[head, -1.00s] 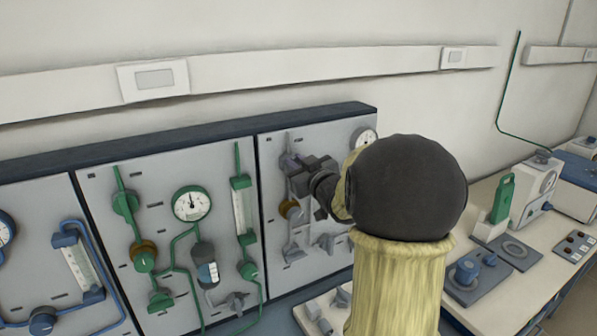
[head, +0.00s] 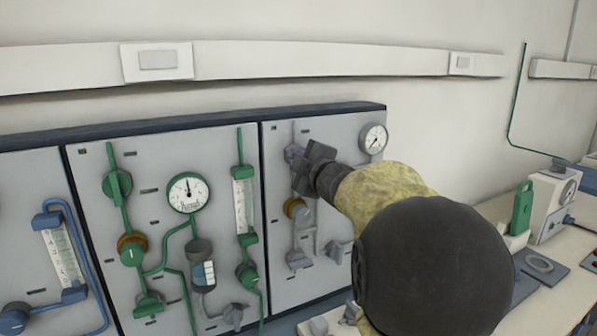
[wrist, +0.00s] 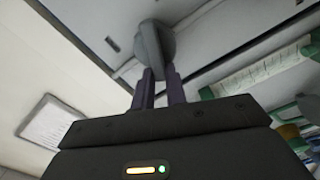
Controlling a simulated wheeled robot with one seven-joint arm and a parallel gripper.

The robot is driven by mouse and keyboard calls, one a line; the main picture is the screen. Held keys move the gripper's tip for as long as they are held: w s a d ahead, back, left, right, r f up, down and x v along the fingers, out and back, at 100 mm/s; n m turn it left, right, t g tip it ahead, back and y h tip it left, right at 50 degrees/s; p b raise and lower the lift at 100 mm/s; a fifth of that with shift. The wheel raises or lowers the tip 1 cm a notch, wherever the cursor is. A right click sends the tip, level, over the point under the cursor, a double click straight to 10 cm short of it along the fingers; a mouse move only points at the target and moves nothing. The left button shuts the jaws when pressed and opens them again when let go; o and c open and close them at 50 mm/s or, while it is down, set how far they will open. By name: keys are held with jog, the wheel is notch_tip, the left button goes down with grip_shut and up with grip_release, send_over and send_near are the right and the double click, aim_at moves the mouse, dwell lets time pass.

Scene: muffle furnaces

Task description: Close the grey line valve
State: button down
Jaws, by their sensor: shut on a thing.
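The grey line valve sits at the top left of the right-hand panel, largely hidden behind my gripper (head: 298,160) in the head view. In the wrist view its grey handle (wrist: 151,48) stands out from a round grey body. The two dark purple fingers of my gripper (wrist: 158,82) are closed on the lower end of this handle, one on each side. The handle's exact angle to its pipe is hard to tell, since the gripper covers it in the head view.
Below the valve on the grey panel (head: 345,200) are a brass-coloured regulator knob (head: 296,208) and grey fittings; a round gauge (head: 374,138) is at its top right. The green-line panel (head: 160,240) adjoins it on the left. A bench with instruments lies at right.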

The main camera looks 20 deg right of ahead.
jog(key=n+b, duration=0.2)
jog(key=f+n+b, duration=0.1)
jog(key=n+b, duration=0.1)
jog(key=shift+a+f+n, duration=0.2)
jog(key=shift+n, duration=0.1)
dwell(0.4)
jog(key=c, duration=1.4)
grip_release()
jog(key=shift+c, duration=0.2)
jog(key=shift+r, duration=0.1)
jog(key=shift+s, duration=0.1)
jog(key=s, duration=1.7)
jog(key=shift+s+d+p, duration=0.15)
jog(key=shift+d+p, duration=0.15)
jog(key=shift+p, duration=0.15)
